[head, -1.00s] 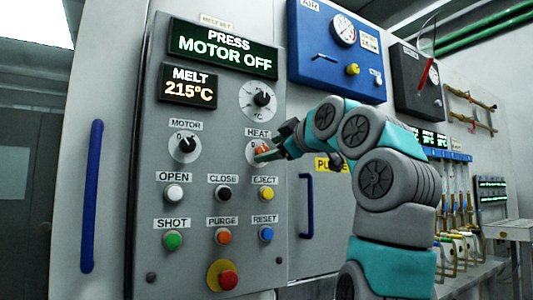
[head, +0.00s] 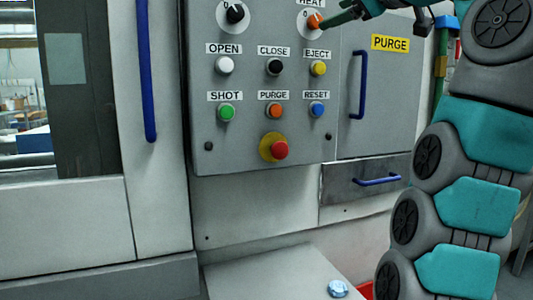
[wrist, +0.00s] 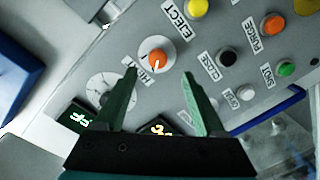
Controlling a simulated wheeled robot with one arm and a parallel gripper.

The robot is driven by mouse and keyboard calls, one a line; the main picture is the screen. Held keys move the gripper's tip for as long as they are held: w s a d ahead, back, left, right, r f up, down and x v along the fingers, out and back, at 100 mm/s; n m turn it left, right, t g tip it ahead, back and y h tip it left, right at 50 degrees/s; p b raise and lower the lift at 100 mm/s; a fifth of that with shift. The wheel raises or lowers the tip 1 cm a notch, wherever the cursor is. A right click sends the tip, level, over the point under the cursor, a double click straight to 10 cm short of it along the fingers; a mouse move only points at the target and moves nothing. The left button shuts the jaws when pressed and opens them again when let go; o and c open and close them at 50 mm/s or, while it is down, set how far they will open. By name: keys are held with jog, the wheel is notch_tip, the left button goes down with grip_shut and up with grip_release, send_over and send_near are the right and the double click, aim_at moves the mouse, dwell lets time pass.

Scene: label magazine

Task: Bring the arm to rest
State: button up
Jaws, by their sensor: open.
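My gripper (wrist: 159,73) is open, its two green fingers spread apart with nothing between the tips. It faces the control panel (head: 205,110) close to the orange HEAT knob (wrist: 157,62), which shows beyond the fingertips in the wrist view. In the head view a green finger of my gripper (head: 343,17) is beside the HEAT knob (head: 315,20) at the top edge. Whether it touches the knob I cannot tell. My teal and grey arm (head: 485,130) is bent, rising along the right side, its upper part cut off by the frame.
Several push buttons and a red emergency stop (head: 280,150) sit below the knobs. Blue handles stand out on the door (head: 149,70), the PURGE cover (head: 358,85) and the drawer (head: 377,181). A ledge (head: 270,272) below holds a small pale blue object (head: 338,289).

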jog(key=s+a+f+m+g+h, duration=0.1)
jog(key=a+f+m+g, duration=0.15)
jog(key=f, duration=0.85)
jog(key=s+a+f+m+g, duration=0.2)
jog(key=f+m+g, duration=0.15)
jog(key=f, duration=0.85)
jog(key=s+a+f+m+g+h, duration=0.1)
jog(key=a+f+m+g, duration=0.2)
jog(key=f, duration=0.8)
jog(key=s+d+f+m+g+h, duration=0.1)
jog(key=s+f+g, duration=0.3)
jog(key=s+f, duration=1.1)
jog(key=s+d+f+m+g+h, duration=0.2)
jog(key=s+d+f+g, duration=0.2)
jog(key=s+f, duration=1.2)
jog(key=shift+s+f+m+g+h, duration=0.15)
jog(key=shift+s+m+g+h, duration=0.15)
jog(key=shift+s+g, duration=0.4)
jog(key=shift+d, duration=0.1)
